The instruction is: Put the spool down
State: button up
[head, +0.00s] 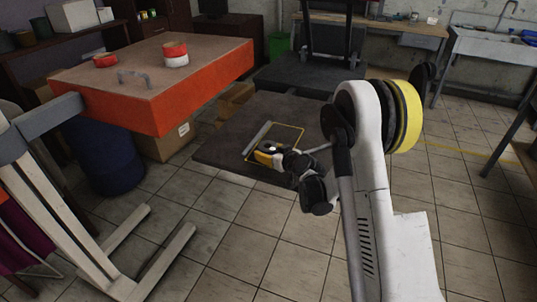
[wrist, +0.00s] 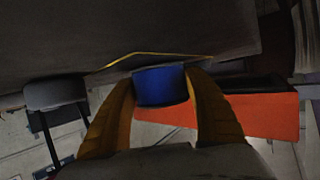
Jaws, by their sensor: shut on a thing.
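My gripper (wrist: 160,80) is shut on a blue spool (wrist: 160,87), which sits between its two orange-brown fingers in the wrist view. In the head view my gripper (head: 262,153) is over the dark table (head: 225,143), at a yellow outline (head: 290,126) marked on its top. The spool is hidden behind the gripper there. In the wrist view the dark tabletop (wrist: 60,40) and part of the yellow line (wrist: 125,57) lie beyond the spool. I cannot tell whether the spool touches the table.
An orange table (head: 205,90) at the left holds a red spool (head: 105,60) and a red-and-white spool (head: 175,54). A grey bar (head: 257,136) lies by the outline's left edge. A blue barrel (head: 105,157) and cardboard box (head: 165,145) stand nearby. Open tiled floor is in front.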

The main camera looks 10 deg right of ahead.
jog(key=o, duration=1.2)
jog(key=shift+f, duration=0.1)
jog(key=shift+c, duration=0.2)
